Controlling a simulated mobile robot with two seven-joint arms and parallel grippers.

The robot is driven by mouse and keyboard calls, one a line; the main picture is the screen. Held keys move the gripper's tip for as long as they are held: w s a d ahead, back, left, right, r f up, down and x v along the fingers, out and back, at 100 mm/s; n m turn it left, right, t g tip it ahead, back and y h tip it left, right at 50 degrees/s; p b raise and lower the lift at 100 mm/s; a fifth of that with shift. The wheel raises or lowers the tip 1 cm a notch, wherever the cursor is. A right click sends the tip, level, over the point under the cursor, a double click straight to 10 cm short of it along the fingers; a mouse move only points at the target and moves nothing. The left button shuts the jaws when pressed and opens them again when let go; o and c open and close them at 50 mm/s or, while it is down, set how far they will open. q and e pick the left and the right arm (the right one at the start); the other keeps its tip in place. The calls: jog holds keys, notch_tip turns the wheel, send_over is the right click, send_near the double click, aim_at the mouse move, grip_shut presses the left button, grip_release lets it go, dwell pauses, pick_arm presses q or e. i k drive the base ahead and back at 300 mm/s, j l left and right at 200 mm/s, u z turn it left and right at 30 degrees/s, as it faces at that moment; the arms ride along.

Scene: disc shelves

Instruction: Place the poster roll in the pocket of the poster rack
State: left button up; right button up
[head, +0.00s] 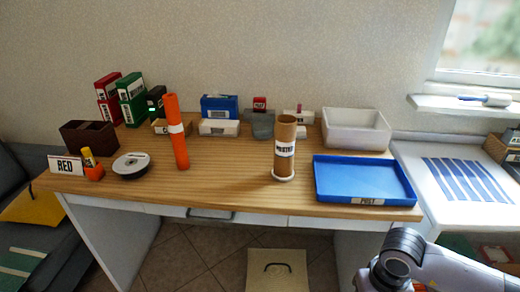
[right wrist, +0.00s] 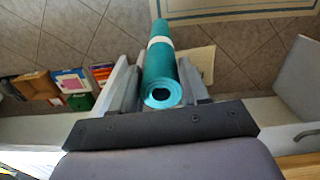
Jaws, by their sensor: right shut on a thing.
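My right gripper (right wrist: 158,85) is shut on a teal poster roll (right wrist: 162,70) with a pale band around it, and the roll's open spiral end faces the wrist camera. In the head view only part of my right arm shows at the lower right; the held roll is out of that view. A brown upright tube with a white label that seems to read POSTER (head: 285,150) stands on a white round base on the desk, likely the poster rack; its top is open. An orange roll (head: 178,145) with a white band stands slightly tilted on the desk. My left gripper is not in view.
A blue tray (head: 365,197) lies right of the tube, with a white bin (head: 356,146) behind it. A disc spindle (head: 131,165) and a RED sign (head: 66,165) are at the left. Boxes line the back. The desk's front middle is clear.

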aim_at(106, 151)
jog(key=j+u, duration=0.15)
jog(key=u, duration=0.85)
jog(key=i+j, duration=0.5)
